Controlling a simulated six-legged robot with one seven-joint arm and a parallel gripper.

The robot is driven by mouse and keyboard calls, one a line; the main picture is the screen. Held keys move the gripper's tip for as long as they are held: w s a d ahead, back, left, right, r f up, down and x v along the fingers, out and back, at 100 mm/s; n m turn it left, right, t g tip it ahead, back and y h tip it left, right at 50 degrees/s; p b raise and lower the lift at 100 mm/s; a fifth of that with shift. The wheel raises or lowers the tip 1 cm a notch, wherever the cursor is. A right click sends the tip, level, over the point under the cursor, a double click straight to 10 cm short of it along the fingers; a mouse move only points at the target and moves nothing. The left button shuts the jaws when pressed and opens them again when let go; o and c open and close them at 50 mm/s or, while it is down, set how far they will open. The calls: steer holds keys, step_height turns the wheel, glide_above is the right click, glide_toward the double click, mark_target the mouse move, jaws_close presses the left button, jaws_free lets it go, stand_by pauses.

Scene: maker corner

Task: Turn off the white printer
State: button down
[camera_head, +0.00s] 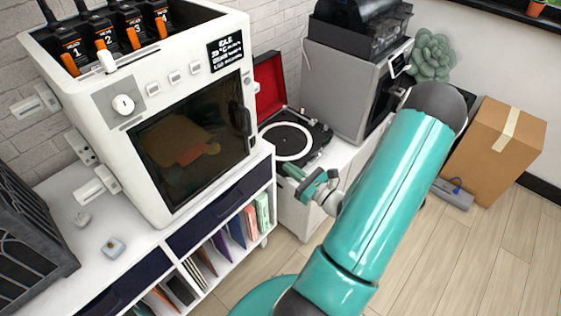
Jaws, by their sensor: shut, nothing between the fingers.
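The white printer (190,120) is a boxy machine with a dark front window, standing on the white cabinet at the left. A round knob (123,104) is on its front panel at the upper left, and a white lever-like part (107,60) stands on its top front edge. Several small square buttons (175,77) run along the upper front, beside a black display with white text (226,50). My gripper (291,175) is shut and empty, right of the printer's lower right corner and apart from it. Its fingertips are small and partly unclear.
A turntable (290,142) with a red lid is behind my gripper. A grey machine (345,85) with a dark top stands beyond it. A cardboard box (497,150) is on the floor at right. Small items (113,247) and a dark cage (25,235) are on the cabinet.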

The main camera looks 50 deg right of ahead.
mark_target(254, 141)
steer(key=w, duration=0.4)
steer(key=w+r, duration=0.1)
steer(key=w, duration=0.7)
steer(key=shift+w+a+r, duration=0.15)
steer(key=shift+a+r, duration=0.1)
steer(key=shift+w, duration=0.1)
